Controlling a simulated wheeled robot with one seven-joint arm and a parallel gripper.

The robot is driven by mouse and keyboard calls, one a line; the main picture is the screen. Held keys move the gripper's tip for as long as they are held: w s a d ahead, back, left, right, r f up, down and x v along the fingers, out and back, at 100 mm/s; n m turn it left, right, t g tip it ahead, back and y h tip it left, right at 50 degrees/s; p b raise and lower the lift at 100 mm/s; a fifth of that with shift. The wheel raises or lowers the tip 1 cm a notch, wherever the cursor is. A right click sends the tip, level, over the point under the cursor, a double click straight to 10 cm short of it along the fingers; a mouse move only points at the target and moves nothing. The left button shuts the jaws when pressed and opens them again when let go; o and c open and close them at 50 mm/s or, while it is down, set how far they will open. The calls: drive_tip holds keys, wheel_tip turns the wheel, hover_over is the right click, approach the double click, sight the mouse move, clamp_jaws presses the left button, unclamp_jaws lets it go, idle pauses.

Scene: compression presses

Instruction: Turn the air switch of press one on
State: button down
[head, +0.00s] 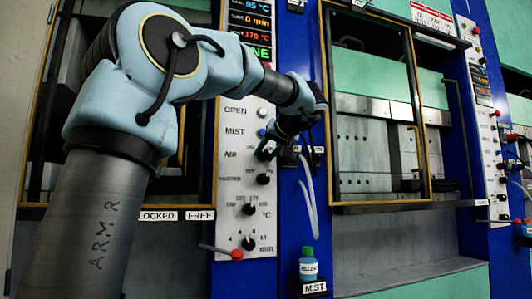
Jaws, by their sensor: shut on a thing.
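The white control panel (239,190) of the nearer press stands at the middle of the head view. It has a column of controls labelled OPEN, MIST, AIR and HEATER. My arm reaches in from the left, and my gripper (268,151) is at the AIR row, to the right of the AIR label (231,154). It is shut on the air switch, which the fingers mostly hide. I cannot tell the switch's setting. The MIST knob (261,133) shows just above the fingers, and the heater knob (263,179) shows below.
More dials and a red-tipped lever (236,254) sit lower on the panel. A small bottle (307,264) stands on a MIST-labelled holder at right. A pale hose (308,195) hangs above it. Another press with its panel (487,130) stands farther right.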

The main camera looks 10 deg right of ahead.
drive_tip(key=shift+d+m+y+p, duration=0.2)
drive_tip(key=shift+m+y+p, duration=0.4)
drive_tip(key=shift+m, duration=0.5)
drive_tip(key=shift+f+m+y, duration=0.1)
drive_tip(key=shift+m+y, duration=0.6)
drive_tip(key=shift+m, duration=0.3)
drive_tip(key=m+y, duration=0.1)
drive_tip(key=m, duration=0.1)
drive_tip(key=m+t+y, duration=0.1)
drive_tip(key=m, duration=0.1)
drive_tip(key=shift+f+b, duration=0.2)
drive_tip(key=shift+b, duration=0.1)
drive_tip(key=shift+c, duration=2.3)
unclamp_jaws()
